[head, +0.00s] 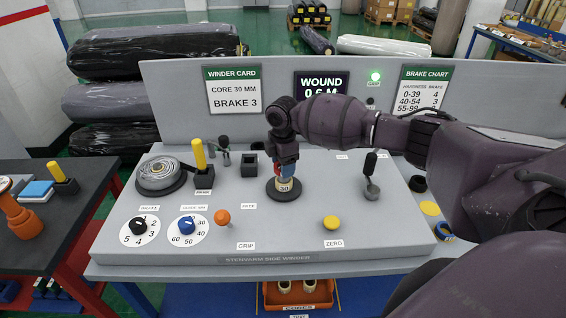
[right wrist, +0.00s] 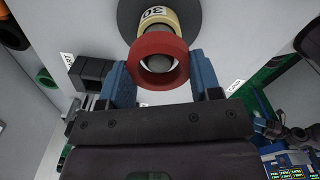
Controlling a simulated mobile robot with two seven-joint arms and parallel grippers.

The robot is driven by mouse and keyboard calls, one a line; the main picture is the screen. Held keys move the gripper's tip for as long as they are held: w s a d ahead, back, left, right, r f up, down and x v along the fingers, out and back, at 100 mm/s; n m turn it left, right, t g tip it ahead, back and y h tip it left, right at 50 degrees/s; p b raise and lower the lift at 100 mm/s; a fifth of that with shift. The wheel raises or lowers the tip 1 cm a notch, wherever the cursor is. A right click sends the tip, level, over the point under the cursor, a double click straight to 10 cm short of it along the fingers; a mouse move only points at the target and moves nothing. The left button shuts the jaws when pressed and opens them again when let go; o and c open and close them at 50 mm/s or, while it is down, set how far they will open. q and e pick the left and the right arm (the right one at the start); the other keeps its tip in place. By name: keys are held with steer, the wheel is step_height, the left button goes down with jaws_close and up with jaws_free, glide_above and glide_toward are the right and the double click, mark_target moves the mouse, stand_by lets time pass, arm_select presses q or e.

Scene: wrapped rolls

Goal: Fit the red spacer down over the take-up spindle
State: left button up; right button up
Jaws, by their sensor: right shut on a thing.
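The red spacer (right wrist: 160,50) is a thick ring held between the blue fingers of my right gripper (head: 286,172). In the right wrist view the dark spindle tip (right wrist: 161,61) shows in the ring's hole. Whether the tip has passed into the ring or lies just beyond it I cannot tell. A cream core marked 30 (head: 284,187) sits around the spindle, and it also shows in the right wrist view (right wrist: 153,14) beyond the spacer. The round black spindle base (head: 284,196) lies under the core. My left gripper is not in view.
The winder panel (head: 285,230) carries a grey wound roll (head: 160,175), a yellow peg (head: 199,155), two dials (head: 138,226), an orange knob (head: 222,217), a yellow button (head: 331,223) and a black-handled lever (head: 371,175). A grey back wall with cards stands behind the spindle.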

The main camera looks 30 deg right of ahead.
steer(key=shift+f+b, duration=0.55)
steer(key=shift+f, duration=1.15)
steer(key=o, duration=1)
step_height(320, 180, up, 11)
steer(key=shift+f, duration=0.1)
steer(key=shift+s+f, duration=0.1)
stand_by(0.4)
